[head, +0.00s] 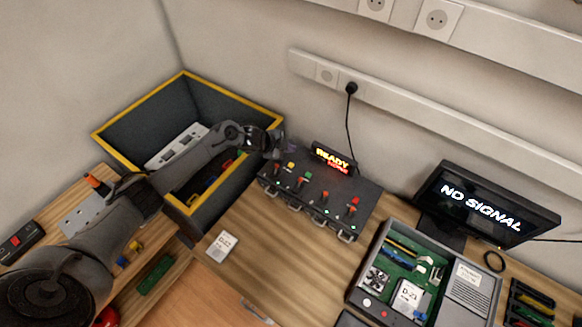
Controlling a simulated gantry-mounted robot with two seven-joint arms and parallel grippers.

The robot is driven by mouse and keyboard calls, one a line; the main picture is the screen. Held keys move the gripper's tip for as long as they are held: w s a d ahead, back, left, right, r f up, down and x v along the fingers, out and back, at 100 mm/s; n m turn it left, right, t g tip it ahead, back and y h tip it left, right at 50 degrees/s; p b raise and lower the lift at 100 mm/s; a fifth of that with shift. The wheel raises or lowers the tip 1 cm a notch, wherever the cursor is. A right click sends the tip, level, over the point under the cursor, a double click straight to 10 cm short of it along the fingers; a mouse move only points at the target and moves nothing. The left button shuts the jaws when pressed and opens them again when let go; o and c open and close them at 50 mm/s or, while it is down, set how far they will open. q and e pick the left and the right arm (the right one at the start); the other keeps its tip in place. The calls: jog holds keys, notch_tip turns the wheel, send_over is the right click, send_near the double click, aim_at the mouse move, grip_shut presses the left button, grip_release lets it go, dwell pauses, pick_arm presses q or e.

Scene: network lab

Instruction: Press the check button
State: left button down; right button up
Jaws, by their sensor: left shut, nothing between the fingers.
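No label reading "check" is legible, so I cannot tell which button that is. My left gripper (277,150) is shut and empty at the panel's back left corner, near the yellow button. Contact with the panel cannot be made out. My right gripper is not in view.
A small display (333,159) behind the panel reads "READY". A yellow-rimmed dark bin (110,143) lies under my left arm. An open computer case (470,296) and a "NO SIGNAL" monitor (485,205) stand at right. A white labelled module (222,246) lies on bare bench in front.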

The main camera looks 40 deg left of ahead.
pick_arm(q)
jog(key=b, duration=0.4)
send_over(289, 167)
notch_tip(289, 167, down, 5)
jog(key=shift+r, duration=0.1)
jog(key=shift+f+b, duration=0.5)
jog(key=shift+f, duration=0.5)
jog(key=shift+f, duration=0.2)
dwell(0.8)
jog(key=shift+f, duration=0.2)
jog(key=shift+f+b, duration=0.4)
jog(key=shift+b, duration=0.1)
dwell(0.6)
jog(key=shift+r, duration=0.15)
jog(key=shift+r+p, duration=0.7)
jog(key=shift+p, duration=0.15)
